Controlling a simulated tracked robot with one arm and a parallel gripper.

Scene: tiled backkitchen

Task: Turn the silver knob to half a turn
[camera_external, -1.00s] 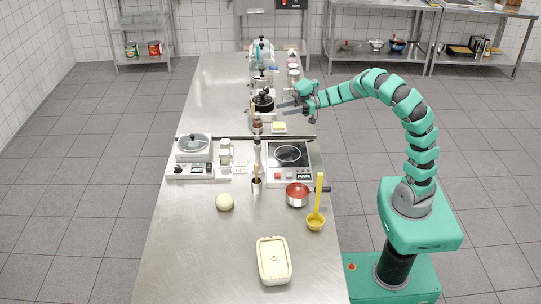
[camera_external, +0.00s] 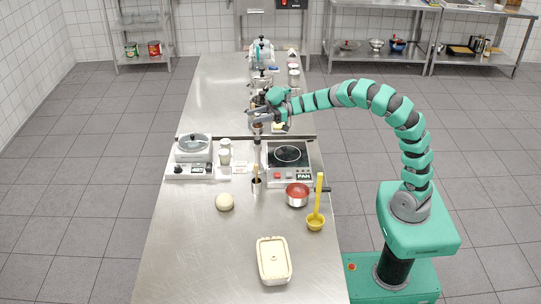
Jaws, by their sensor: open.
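I cannot clearly pick out a silver knob at this size. A white appliance with a lidded pot (camera_external: 194,149) stands on the left of the steel table, with a dark knob (camera_external: 179,170) and another small control (camera_external: 208,169) on its front. A white hotplate (camera_external: 289,178) with a black top stands to its right, with a small red control (camera_external: 277,176) and a PAN label on its front. My gripper (camera_external: 252,117) is open, pointing left above the table behind the hotplate. It covers part of the black-topped pot and small items there.
Jars (camera_external: 225,152) stand between the two appliances. The table's (camera_external: 200,255) front left is clear.

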